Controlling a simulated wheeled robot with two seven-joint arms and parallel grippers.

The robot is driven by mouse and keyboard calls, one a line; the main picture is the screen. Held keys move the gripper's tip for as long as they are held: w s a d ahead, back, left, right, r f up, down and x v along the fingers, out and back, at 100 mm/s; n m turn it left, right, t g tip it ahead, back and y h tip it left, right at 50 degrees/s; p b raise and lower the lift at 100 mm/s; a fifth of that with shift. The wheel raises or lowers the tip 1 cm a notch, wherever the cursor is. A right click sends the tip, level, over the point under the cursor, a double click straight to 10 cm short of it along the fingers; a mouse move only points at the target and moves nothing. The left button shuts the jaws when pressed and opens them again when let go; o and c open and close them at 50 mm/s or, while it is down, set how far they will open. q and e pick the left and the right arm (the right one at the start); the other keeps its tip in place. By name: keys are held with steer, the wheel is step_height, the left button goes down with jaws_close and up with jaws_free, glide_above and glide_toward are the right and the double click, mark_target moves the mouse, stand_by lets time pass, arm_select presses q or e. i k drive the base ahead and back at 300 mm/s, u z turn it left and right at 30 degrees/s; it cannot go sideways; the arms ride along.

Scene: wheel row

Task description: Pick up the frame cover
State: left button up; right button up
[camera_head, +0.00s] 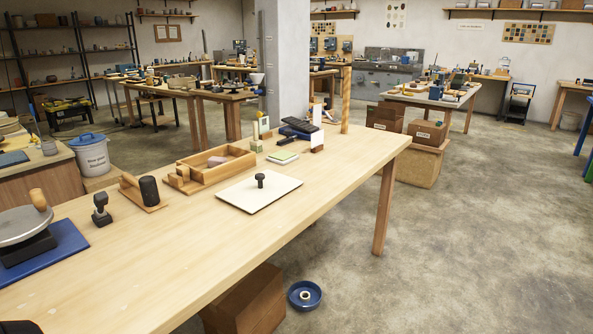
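The frame cover appears to be the flat white panel (240,194) with a black knob standing up near its middle. It lies flat on the wooden workbench (200,240), near the right front edge. A shallow open wooden frame (236,171) sits just behind and left of it, with a pinkish block (217,161) inside. The panel is apart from the frame and nothing rests on it. Neither of my grippers can be made out. A small dark shape at the bottom left corner is too cut off to identify.
Left of the frame stand a black cylinder (149,190) on a wooden base and a dark stamp-like tool (101,210). A grey disc (22,226) sits over a blue mat. A blue dish (304,295) lies on the floor. The bench front is clear.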

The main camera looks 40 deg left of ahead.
mark_target(254, 193)
steer(key=i, duration=2)
steer(key=u, duration=2.25)
